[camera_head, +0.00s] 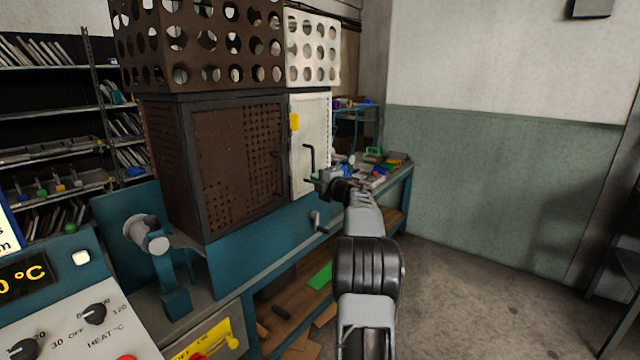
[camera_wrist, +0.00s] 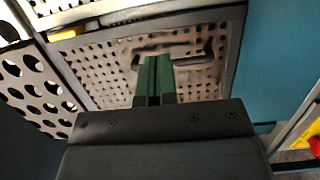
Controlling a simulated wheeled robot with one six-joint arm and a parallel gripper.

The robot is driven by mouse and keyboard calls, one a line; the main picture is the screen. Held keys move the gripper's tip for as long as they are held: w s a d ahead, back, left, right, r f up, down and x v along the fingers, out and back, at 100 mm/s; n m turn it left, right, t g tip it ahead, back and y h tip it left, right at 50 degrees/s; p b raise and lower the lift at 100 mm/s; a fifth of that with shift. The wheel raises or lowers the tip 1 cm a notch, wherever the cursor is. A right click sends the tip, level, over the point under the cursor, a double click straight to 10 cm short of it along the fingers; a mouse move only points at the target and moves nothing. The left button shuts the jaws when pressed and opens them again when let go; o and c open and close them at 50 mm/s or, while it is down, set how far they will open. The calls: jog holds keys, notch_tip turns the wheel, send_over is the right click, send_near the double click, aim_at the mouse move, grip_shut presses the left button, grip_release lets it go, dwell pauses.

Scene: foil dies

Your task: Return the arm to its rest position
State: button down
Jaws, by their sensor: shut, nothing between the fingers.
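My arm reaches forward from the bottom of the head view toward the perforated cabinet. My gripper (camera_head: 322,183) is at its far end, near the lower edge of the narrow white cabinet door (camera_head: 318,122) and just below that door's black handle (camera_head: 309,160). In the wrist view the two green fingers of my gripper (camera_wrist: 154,72) lie together with nothing between them. They point toward a perforated panel (camera_wrist: 105,66) with a dark handle (camera_wrist: 190,60) behind their tips. I cannot tell whether the fingers touch anything.
The brown perforated cabinet door (camera_head: 235,160) stands left of the white one, both above a blue bench (camera_head: 265,250). Small items (camera_head: 375,165) crowd the bench's far end. A control panel (camera_head: 75,310) is at lower left. The floor (camera_head: 470,290) to the right is clear.

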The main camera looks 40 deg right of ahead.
jog(key=s+d+f+m+g+h+p, duration=0.1)
jog(key=s+d+f+m+g+h, duration=0.3)
jog(key=s+f+m+g+h, duration=0.75)
jog(key=s+a+m+g+y+p, duration=0.1)
jog(key=s+a+m+y+p, duration=0.15)
jog(key=a, duration=0.75)
jog(key=s+a+m+g+y+p, duration=0.1)
jog(key=s+a+m+y, duration=0.25)
jog(key=a, duration=0.55)
jog(key=s+a+m+g+y+p, duration=0.2)
jog(key=s+a+m+y, duration=0.15)
jog(key=a, duration=0.65)
jog(key=s+a+r+n+y+p, duration=0.1)
jog(key=s+a, duration=0.3)
jog(key=a, duration=0.4)
jog(key=s+a+r+n+t+y+p, duration=0.1)
jog(key=s+a+r+n+y+p, duration=0.1)
jog(key=a, duration=0.6)
jog(key=s+r+p, duration=0.1)
jog(key=s+r, duration=0.1)
jog(key=s, duration=0.1)
jog(key=shift+r+n+p, duration=0.15)
jog(key=shift+n+p, duration=0.2)
jog(key=shift+n, duration=0.05)
jog(key=c, duration=1.8)
grip_release()
